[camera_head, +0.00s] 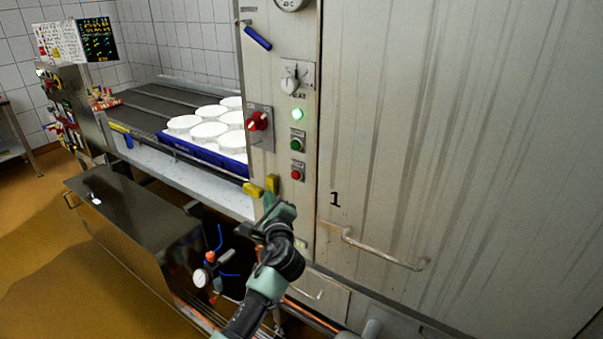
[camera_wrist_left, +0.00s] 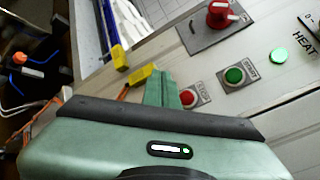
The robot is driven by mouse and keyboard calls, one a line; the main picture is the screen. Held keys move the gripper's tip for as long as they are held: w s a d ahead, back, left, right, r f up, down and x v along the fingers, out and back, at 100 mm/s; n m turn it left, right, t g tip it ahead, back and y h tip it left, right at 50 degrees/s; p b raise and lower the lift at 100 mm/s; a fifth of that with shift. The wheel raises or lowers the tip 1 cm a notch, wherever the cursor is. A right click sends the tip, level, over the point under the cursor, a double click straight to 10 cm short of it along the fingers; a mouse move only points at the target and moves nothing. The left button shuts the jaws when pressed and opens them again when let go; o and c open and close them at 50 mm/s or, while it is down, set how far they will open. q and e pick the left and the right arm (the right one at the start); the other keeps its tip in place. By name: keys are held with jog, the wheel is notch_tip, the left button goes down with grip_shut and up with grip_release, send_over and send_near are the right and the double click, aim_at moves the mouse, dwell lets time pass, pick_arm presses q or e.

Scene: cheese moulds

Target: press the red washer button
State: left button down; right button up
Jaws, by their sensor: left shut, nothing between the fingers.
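The red button (camera_head: 296,173) sits on a small plate at the bottom of the column of controls on the steel cabinet front. My left gripper (camera_head: 270,196) is shut and empty, below and to the left of the red button in the head view. In the left wrist view its closed green fingers (camera_wrist_left: 161,88) point at the panel beside the button. I cannot tell whether they touch the panel. My right gripper is in neither view.
A red rotary switch (camera_head: 257,121) is to the left. Yellow blocks (camera_head: 254,189) are close to the fingers. A door handle (camera_head: 380,250) juts out at lower right.

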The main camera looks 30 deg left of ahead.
aim_at(296, 175)
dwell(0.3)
pick_arm(q)
jog(key=w+b, duration=0.5)
jog(key=w, duration=0.3)
jog(key=shift+w+d, duration=0.35)
jog(key=shift+w, duration=0.05)
jog(key=shift+w, duration=0.15)
dwell(1.7)
jog(key=shift+w, duration=0.25)
